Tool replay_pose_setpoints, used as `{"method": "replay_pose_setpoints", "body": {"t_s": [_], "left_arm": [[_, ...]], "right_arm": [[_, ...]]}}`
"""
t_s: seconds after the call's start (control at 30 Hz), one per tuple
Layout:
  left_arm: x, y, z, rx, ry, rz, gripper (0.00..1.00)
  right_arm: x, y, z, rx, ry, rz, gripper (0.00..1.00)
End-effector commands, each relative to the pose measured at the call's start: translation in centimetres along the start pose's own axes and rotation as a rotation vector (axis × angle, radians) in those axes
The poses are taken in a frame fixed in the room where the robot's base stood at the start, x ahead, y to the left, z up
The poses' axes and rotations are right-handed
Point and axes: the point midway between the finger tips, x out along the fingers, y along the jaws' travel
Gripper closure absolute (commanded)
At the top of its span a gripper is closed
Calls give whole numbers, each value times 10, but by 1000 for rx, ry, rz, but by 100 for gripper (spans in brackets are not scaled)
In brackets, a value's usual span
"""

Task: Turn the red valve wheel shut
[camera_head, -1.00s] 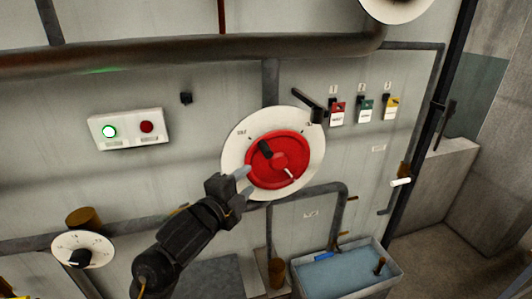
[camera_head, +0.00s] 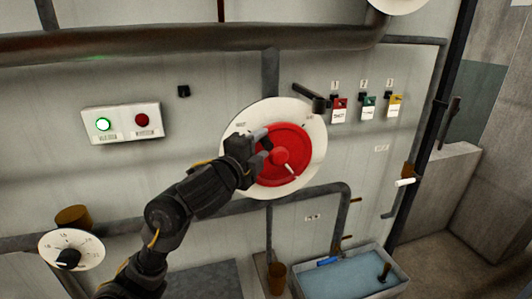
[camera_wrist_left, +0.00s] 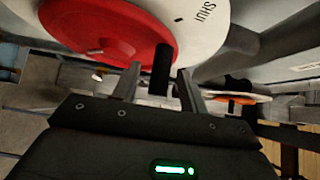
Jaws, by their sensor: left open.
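The red valve wheel (camera_head: 292,142) sits on a round white plate (camera_head: 317,150) on the wall, with a black handle (camera_head: 265,144) standing out from its upper left. It shows at the top of the left wrist view (camera_wrist_left: 105,35), where the plate reads SHUT. My left gripper (camera_head: 264,139) is at the wheel's left side, open. In the left wrist view, the black handle (camera_wrist_left: 162,68) appears in the gap between the two fingers (camera_wrist_left: 158,88); whether they touch it cannot be told. My right gripper is not in view.
A black lever (camera_head: 310,97) juts out above the plate, near three coloured tags (camera_head: 368,106). A button box (camera_head: 122,123) is at left, a dial (camera_head: 71,250) at lower left. A pipe (camera_head: 180,47) runs above; a water basin (camera_head: 350,274) stands below.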

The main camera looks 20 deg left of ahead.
Motion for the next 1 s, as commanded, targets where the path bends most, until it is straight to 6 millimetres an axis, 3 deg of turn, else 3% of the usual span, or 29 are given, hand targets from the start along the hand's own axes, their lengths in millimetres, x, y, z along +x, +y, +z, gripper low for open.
{"method": "replay_pose_setpoints", "body": {"t_s": [0.03,0.2,0.57,0.9,1.0], "left_arm": [[7,4,0,-2,0,-2,57],[23,2,0,-1,0,-1,57],[28,-1,0,-1,1,-1,57],[28,0,0,-1,1,0,99],[28,0,0,-1,1,0,100]], "right_arm": [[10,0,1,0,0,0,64],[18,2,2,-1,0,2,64],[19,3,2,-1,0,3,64],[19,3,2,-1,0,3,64],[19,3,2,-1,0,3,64]]}}
